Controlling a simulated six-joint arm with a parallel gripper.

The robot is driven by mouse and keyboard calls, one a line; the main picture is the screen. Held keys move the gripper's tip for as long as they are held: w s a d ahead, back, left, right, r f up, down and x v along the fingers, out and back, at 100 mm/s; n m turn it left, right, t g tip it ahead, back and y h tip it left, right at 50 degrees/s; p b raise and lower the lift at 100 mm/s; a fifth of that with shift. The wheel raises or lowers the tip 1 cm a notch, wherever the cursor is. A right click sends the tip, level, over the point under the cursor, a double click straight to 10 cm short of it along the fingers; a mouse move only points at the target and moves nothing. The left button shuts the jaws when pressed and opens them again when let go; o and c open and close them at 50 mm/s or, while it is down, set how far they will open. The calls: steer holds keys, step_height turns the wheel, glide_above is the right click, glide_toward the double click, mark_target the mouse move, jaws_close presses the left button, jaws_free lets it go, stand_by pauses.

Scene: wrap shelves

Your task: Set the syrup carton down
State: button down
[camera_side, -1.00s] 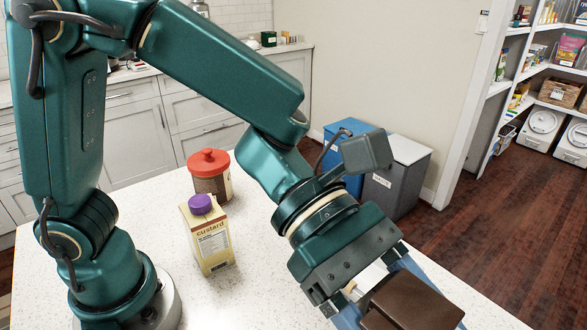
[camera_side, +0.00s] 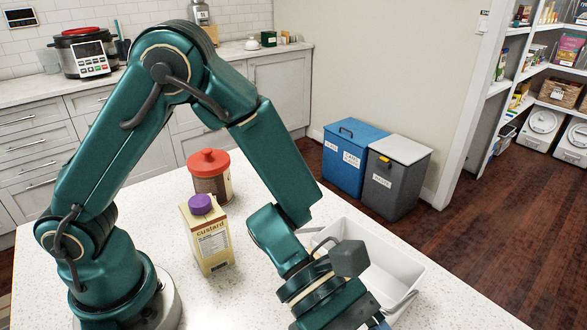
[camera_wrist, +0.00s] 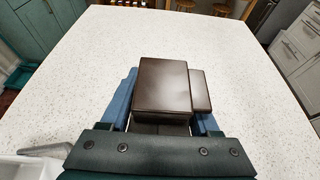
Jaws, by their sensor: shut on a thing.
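The syrup carton is a dark brown box (camera_wrist: 163,84) with a smaller brown block at its right, seen in the wrist view. My gripper (camera_wrist: 166,104) is shut on it, with one blue finger on each side. The white speckled counter (camera_wrist: 75,80) lies beyond and around the carton. I cannot tell whether the carton touches the counter. In the side view the carton is out of the picture, and only a bit of blue finger shows at the bottom edge.
A cream custard carton with a purple cap (camera_side: 211,243) and a red-lidded jar (camera_side: 209,178) stand near my base. A white tub (camera_side: 405,275) stands on the counter behind my wrist. The counter ahead of the gripper is clear in the wrist view. Blue (camera_side: 352,165) and grey bins stand on the floor.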

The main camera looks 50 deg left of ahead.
steer(key=shift+f, duration=0.1)
steer(key=shift+c, duration=0.6)
jaws_free()
